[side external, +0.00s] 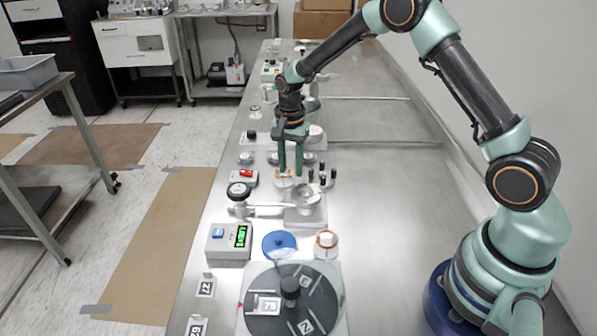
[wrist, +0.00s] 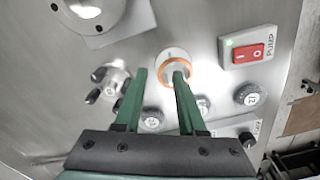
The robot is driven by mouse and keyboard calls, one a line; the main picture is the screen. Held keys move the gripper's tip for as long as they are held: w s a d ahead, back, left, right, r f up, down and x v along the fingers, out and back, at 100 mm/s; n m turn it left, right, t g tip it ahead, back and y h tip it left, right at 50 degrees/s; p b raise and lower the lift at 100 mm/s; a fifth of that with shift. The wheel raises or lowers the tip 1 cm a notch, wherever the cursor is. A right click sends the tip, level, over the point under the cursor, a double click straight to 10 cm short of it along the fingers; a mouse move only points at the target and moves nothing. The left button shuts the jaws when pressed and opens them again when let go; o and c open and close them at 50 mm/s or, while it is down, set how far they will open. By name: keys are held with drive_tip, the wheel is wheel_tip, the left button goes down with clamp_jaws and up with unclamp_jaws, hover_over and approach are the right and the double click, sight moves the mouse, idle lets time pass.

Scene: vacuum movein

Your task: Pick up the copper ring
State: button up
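A thin copper ring (wrist: 175,63) sits at a round pale mount in the wrist view; in the side view copper (side external: 289,175) shows at the fingertips. My gripper (side external: 291,172) points down with two green fingers spread apart. In the wrist view my gripper (wrist: 160,73) is open: the right finger's tip overlaps the ring and the left finger's tip is left of it. The finger hides part of the ring, and I cannot tell whether it touches. A second copper-coloured ring (side external: 326,234) sits on a white holder nearer the side camera.
A box with a red pump switch (wrist: 243,50) stands right of the ring; several dark knobs stand close by. A valve fitting (wrist: 112,78) lies to the left. Nearer the side camera are a meter box (side external: 229,241), a blue disc (side external: 279,241) and a dark turntable (side external: 265,317). The bench's right side is clear.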

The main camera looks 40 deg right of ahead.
drive_tip(key=shift+f, duration=0.25)
idle(0.4)
clamp_jaws()
